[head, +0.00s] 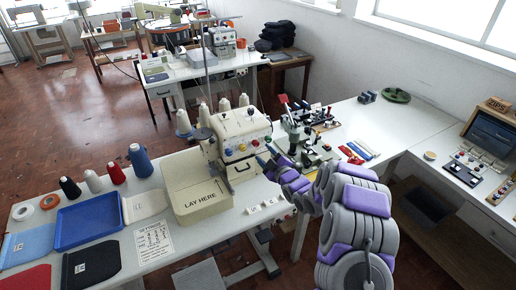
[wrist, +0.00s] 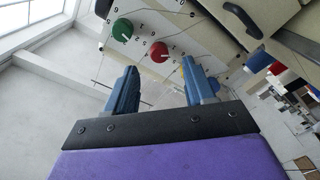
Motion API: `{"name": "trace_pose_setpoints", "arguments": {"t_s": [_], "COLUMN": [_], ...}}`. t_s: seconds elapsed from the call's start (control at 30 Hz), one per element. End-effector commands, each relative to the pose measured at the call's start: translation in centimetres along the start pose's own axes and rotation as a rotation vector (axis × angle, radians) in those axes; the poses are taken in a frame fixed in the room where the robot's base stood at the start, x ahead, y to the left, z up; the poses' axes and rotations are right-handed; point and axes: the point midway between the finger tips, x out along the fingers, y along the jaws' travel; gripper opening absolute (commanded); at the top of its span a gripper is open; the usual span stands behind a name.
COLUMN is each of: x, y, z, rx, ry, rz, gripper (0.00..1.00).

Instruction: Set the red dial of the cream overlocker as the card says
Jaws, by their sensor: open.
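The cream overlocker (head: 222,128) stands on the near table, with a row of coloured dials on its front. Its red dial (head: 242,147) is small here; it shows larger in the wrist view (wrist: 159,52), with a pale pointer mark and printed numbers around it. In the wrist view my gripper (wrist: 157,76) is open, its two blue fingers apart, with the red dial seen between and beyond the tips. I see no contact. In the head view my gripper (head: 272,162) is at the machine's right front. A settings card (head: 153,240) lies at the table's front; its writing is too small to read.
A green dial (wrist: 122,30) sits beside the red one. A cream tray marked LAY HERE (head: 205,196) is left of the dials. Small white labels (head: 262,204) lie in front. Thread cones (head: 140,160) and a blue tray (head: 88,222) stand left. A clamp-like device (head: 297,135) stands right.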

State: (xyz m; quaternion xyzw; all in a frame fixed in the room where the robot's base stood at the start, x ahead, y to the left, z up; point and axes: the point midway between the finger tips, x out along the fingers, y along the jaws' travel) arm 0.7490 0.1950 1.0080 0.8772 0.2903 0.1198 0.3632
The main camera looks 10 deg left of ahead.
Motion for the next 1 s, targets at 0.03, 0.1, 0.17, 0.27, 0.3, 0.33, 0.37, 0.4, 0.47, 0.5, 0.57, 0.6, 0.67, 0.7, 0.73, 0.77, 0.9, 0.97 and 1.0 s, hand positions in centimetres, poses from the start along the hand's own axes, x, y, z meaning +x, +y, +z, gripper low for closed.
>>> {"name": "trace_pose_setpoints", "arguments": {"t_s": [0.03,0.1,0.17,0.27,0.3,0.33,0.37,0.4,0.47,0.5,0.57,0.6,0.67,0.7,0.73,0.77,0.9,0.97,1.0], "x": [0.9,1.9,2.8,4.0,4.4,4.6,4.9,5.2,5.5,5.7,5.8,5.9,6.0,6.0,6.0,6.0,6.0,6.0,6.0], "y": [-0.2,-0.1,-0.1,-0.1,-0.1,-0.1,-0.1,-0.1,-0.1,-0.1,0.0,0.0,0.1,0.1,0.1,0.1,0.1,0.1,0.1], "z": [0.0,0.0,0.0,0.0,0.1,0.1,0.2,0.2,0.1,0.1,0.1,0.1,0.0,0.0,0.0,0.0,0.0,0.0,0.0], "rx": [-0.002,-0.004,-0.002,-0.001,-0.002,-0.002,-0.001,0.0,0.001,0.001,0.001,0.001,0.001,0.001,0.001,0.002,0.001,0.001,0.001], "ry": [0.002,0.002,0.003,0.001,0.0,-0.001,-0.002,-0.002,-0.002,-0.001,-0.001,-0.001,-0.001,-0.001,-0.001,-0.001,-0.001,-0.001,-0.001], "rz": [-0.002,0.0,0.001,0.001,0.0,0.0,-0.001,-0.001,-0.001,-0.001,0.0,0.001,0.001,0.001,0.001,0.001,0.001,0.001,0.001], "gripper": [0.54,0.54,0.54,0.54,0.54,0.54,0.54,0.54,0.54,0.54,0.54,0.54,0.54,0.54,0.54,0.54,0.51,0.45,0.41]}}
